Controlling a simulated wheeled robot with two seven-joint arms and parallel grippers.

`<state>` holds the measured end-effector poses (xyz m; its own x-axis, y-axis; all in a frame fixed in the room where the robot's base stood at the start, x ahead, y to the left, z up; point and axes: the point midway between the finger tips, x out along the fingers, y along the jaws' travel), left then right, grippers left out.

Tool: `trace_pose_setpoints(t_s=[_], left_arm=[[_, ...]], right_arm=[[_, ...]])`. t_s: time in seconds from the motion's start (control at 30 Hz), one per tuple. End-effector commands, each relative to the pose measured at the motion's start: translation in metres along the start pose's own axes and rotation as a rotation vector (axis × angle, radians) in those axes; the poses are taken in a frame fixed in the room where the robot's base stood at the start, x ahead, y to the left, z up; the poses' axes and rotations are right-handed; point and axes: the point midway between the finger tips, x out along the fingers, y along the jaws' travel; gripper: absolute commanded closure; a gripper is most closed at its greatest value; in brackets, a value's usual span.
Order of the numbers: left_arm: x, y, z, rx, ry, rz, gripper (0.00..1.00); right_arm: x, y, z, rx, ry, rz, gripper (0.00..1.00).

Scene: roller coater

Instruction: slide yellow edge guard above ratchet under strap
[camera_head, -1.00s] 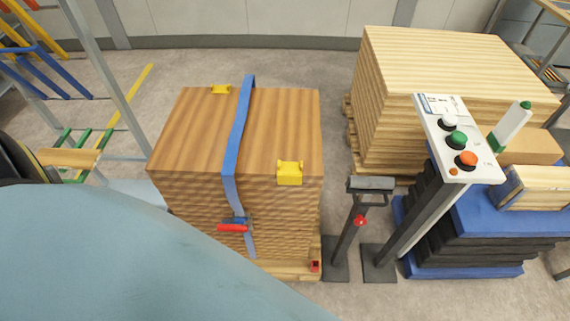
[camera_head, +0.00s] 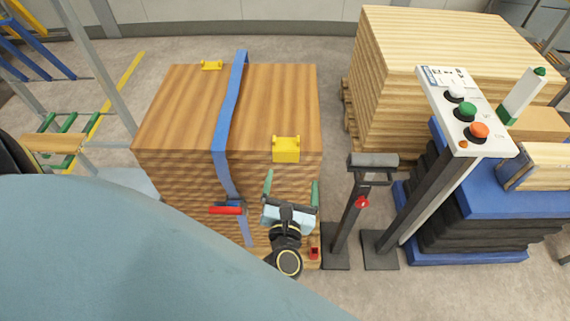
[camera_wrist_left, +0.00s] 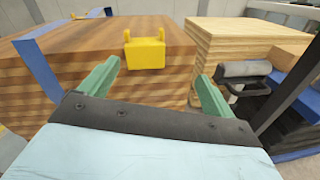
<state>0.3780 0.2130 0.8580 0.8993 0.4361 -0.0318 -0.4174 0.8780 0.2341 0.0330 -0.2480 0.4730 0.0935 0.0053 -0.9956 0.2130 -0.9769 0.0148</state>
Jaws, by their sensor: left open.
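The near yellow edge guard (camera_head: 286,149) sits on the front top edge of the wood stack (camera_head: 270,95), right of the blue strap (camera_head: 228,115) and apart from it. The ratchet with a red handle (camera_head: 227,210) is on the strap at the stack's front face. My left gripper (camera_head: 291,188) is open and empty in front of that face, below the near guard. In the left wrist view the guard (camera_wrist_left: 146,50) shows beyond and between the green fingers (camera_wrist_left: 152,85). A second yellow guard (camera_head: 212,65) sits on the far top edge, left of the strap. My right gripper is not in view.
A control post (camera_head: 465,115) with buttons and a black stand (camera_head: 372,162) are right of the stack. A pale board pile (camera_head: 440,50) and a blue-topped lift table (camera_head: 480,215) are farther right. A metal frame (camera_head: 95,65) is at left.

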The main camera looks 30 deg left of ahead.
Motion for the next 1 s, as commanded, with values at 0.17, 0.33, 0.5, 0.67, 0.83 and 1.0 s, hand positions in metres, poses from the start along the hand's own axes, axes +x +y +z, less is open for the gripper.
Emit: trace_pose_setpoints(t_s=[0.17,0.33,0.5,0.67,0.83,1.0], left_arm=[[0.004,0.020,0.016,-0.224,-0.018,0.099,0.11],[0.004,0.022,0.018,-0.244,-0.020,0.106,0.11],[0.005,0.022,0.018,-0.241,-0.020,0.104,0.11],[0.014,0.023,0.019,-0.239,-0.022,0.104,0.11],[0.042,0.025,0.021,-0.239,-0.024,0.104,0.11],[0.076,0.029,0.020,-0.238,-0.023,0.103,0.11]], right_arm=[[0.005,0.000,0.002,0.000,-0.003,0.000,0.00],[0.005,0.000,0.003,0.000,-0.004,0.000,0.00],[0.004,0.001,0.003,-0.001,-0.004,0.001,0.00],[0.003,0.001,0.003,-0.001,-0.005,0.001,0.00],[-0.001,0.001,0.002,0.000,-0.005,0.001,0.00],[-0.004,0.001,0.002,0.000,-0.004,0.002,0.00]])
